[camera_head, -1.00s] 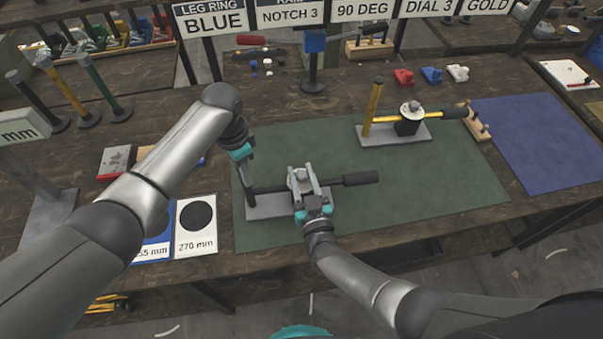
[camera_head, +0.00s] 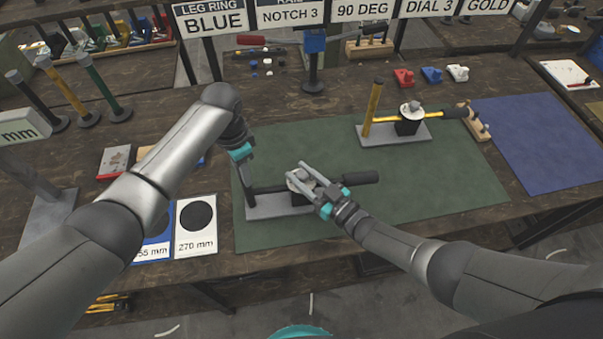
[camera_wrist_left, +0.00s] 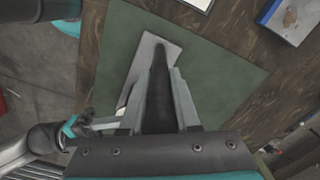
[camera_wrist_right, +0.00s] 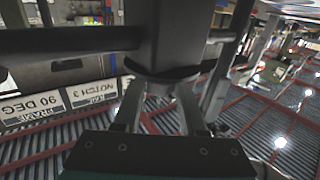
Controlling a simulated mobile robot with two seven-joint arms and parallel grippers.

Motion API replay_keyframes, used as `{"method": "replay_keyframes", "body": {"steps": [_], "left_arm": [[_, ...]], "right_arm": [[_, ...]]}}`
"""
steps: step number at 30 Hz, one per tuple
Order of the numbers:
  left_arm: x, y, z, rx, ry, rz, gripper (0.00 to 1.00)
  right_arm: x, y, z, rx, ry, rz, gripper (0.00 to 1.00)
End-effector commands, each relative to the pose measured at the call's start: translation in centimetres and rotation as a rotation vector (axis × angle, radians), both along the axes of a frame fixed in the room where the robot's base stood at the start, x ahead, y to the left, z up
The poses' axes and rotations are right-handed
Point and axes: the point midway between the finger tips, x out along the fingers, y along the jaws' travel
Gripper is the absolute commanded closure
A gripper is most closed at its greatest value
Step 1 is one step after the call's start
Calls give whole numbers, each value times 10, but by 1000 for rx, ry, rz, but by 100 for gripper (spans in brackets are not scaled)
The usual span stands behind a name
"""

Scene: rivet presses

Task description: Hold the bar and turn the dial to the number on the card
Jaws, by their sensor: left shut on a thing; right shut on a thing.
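The near press stands on a grey base plate (camera_head: 270,210) on the green mat. It has a dark upright bar (camera_head: 251,196) at its left end and a black-handled lever (camera_head: 361,178) to the right. My left gripper (camera_head: 248,172) is shut on the bar from above; the left wrist view shows the dark bar (camera_wrist_left: 158,95) between its fingers. My right gripper (camera_head: 303,178) is shut on the dial on top of the press, its fingers slanting up-left and mostly hiding the dial. A card (camera_head: 428,8) at the back reads DIAL 3.
A second press with a yellow bar and lever (camera_head: 390,119) stands behind right on the green mat (camera_head: 420,190). A blue mat (camera_head: 540,140) lies to the right. Number cards (camera_head: 196,226) lie left of the press. Other cards hang along the back.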

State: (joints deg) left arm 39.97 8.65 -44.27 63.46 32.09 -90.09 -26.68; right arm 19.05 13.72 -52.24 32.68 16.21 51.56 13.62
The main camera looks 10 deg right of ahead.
Motion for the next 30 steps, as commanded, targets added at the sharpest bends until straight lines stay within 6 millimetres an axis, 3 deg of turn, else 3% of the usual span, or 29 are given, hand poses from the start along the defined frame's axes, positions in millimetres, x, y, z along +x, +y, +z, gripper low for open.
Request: {"method": "replay_keyframes", "body": {"steps": [14, 15, 22, 30], "left_arm": [[0, -1, 0, -2, -3, -1, 100], [1, -1, 0, -2, -3, -1, 100], [1, -1, 0, -2, -3, -1, 100], [1, -1, 0, -2, -2, 0, 100]], "right_arm": [[0, 1, 1, 2, 0, 20, 100], [0, 1, 1, 2, 0, 20, 56], [0, 1, 0, 2, 1, 18, 30], [-1, 0, 0, 0, 3, 17, 29]]}}
